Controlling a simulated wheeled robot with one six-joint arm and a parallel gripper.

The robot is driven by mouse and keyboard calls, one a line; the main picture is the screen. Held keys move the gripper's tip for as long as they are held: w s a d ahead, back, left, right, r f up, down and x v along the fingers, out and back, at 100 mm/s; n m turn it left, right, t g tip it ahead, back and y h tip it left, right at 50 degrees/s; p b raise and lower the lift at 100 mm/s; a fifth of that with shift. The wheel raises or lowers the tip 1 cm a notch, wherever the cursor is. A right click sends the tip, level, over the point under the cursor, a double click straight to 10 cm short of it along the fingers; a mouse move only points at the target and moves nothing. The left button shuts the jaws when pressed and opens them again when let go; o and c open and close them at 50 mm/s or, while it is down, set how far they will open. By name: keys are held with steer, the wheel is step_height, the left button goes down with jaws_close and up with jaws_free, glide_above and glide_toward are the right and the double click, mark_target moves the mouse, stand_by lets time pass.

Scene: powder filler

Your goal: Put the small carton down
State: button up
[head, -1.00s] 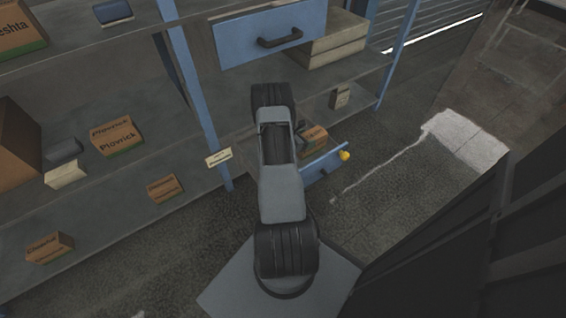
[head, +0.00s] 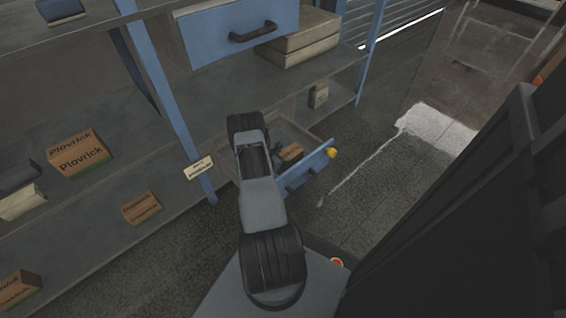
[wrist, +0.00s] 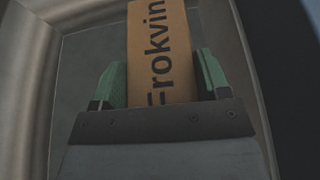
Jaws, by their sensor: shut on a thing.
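The small carton is orange-brown, with "Frokvin" printed on its side in the wrist view (wrist: 163,25). It also shows in the head view (head: 291,152), partly covered by my gripper. My gripper (wrist: 162,62) is shut on it, with one green finger on each side. The carton is within the outline of the open lower drawer (head: 312,168), over a grey surface. I cannot tell whether it touches the drawer floor. My arm hides part of the drawer.
The drawer front has a yellow knob (head: 332,153). A closed blue drawer (head: 240,30) is above. The shelves hold a large Plovrick carton (head: 80,155), a smaller carton (head: 141,207) and a small box (head: 319,96). A dark structure (head: 450,230) stands close on the right.

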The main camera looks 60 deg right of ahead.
steer(key=shift+f+b, duration=0.4)
steer(key=shift+f, duration=0.8)
steer(key=shift+f, duration=0.2)
steer(key=o, duration=1.2)
steer(key=shift+r, duration=0.1)
steer(key=shift+a+r, duration=0.15)
steer(key=shift+r, duration=0.1)
steer(key=p+v, duration=0.4)
steer(key=v, duration=0.7)
steer(key=shift+w+a, duration=0.15)
steer(key=shift+a, duration=0.2)
